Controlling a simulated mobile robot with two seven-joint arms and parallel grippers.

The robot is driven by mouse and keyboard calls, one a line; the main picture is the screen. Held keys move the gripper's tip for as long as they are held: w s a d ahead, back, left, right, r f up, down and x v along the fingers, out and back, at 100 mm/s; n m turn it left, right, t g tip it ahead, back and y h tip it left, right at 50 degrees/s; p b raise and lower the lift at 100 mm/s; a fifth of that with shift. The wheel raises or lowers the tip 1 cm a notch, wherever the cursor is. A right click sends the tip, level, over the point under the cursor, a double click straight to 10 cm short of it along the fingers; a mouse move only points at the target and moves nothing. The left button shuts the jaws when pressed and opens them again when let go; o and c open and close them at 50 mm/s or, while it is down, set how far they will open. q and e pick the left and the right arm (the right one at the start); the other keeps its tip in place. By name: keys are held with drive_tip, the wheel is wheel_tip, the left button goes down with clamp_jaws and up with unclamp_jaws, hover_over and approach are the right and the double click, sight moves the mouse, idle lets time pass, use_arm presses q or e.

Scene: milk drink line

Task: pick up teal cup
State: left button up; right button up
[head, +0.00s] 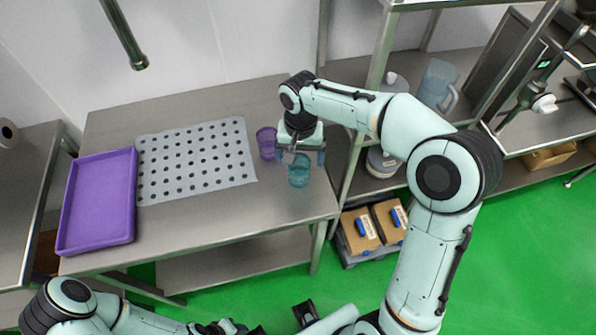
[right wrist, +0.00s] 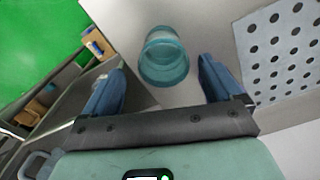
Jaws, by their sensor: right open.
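The teal cup (head: 299,174) is see-through and stands upright on the metal table near its right end. In the right wrist view the teal cup (right wrist: 163,58) is ahead of the jaws, centred between the fingers. My right gripper (head: 301,157) is open and empty, just behind and above the cup in the head view. In the right wrist view the right gripper (right wrist: 162,77) has one blue finger on each side of the cup's line, with no visible grip on it. My left arm runs along the bottom edge of the head view; its fingers cannot be made out.
A purple cup (head: 266,142) stands close to the left of my right gripper. A grey perforated mat (head: 205,184) and a purple tray (head: 70,236) lie farther left. A metal shelf post (head: 352,165) rises just right of the table. The table front (head: 225,220) is clear.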

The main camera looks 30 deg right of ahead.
drive_tip(key=f, duration=0.2)
drive_tip(key=shift+w+f, duration=0.2)
drive_tip(key=shift+f, duration=0.2)
wheel_tip(320, 180, down, 5)
drive_tip(key=shift+w, duration=0.15)
drive_tip(key=shift+c, duration=0.2)
drive_tip(key=c, duration=1)
